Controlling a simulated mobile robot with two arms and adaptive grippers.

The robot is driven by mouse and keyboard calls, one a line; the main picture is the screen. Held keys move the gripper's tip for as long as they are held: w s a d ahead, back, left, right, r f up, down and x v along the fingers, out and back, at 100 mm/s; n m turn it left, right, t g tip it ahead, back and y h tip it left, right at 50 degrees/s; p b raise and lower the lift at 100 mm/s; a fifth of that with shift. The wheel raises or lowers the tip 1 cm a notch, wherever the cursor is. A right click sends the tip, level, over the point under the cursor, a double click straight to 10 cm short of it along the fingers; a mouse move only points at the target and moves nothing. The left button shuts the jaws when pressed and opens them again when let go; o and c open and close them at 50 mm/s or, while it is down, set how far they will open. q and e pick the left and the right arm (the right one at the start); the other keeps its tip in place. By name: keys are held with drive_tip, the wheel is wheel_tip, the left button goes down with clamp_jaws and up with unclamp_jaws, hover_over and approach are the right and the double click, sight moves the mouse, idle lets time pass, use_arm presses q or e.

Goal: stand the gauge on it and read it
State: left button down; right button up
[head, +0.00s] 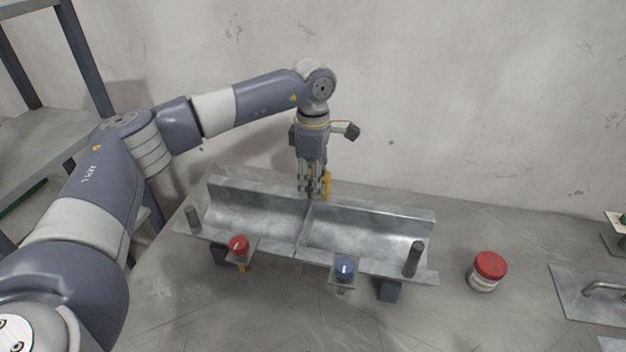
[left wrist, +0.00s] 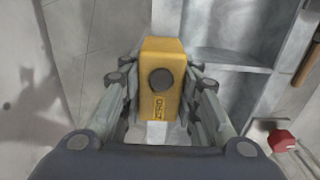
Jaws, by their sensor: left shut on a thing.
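The gauge is a yellow block with a dark round knob, seen in the left wrist view (left wrist: 172,105) between the fingers. In the head view the yellow gauge (head: 327,184) shows partly behind the fingers. My left gripper (head: 313,190) is shut on it and points down over the back edge of the metal trough (head: 365,233), near the middle seam. I cannot tell whether the gauge touches the trough. The trough has two curved sections, with a red knob (head: 238,245) and a blue knob (head: 345,267) on its front brackets. My right gripper is not in view.
A jar with a red lid (head: 489,269) stands right of the trough. A metal plate with a bent handle (head: 603,289) lies at the far right. Upright posts (head: 413,258) stand at the trough's ends. A shelf rack (head: 50,130) is at the left, and a wall is close behind.

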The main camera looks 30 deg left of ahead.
use_arm(q)
drive_tip(key=shift+f, duration=0.3)
drive_tip(key=c, duration=1.1)
unclamp_jaws()
wheel_tip(320, 180, up, 12)
drive_tip(key=shift+r, duration=0.1)
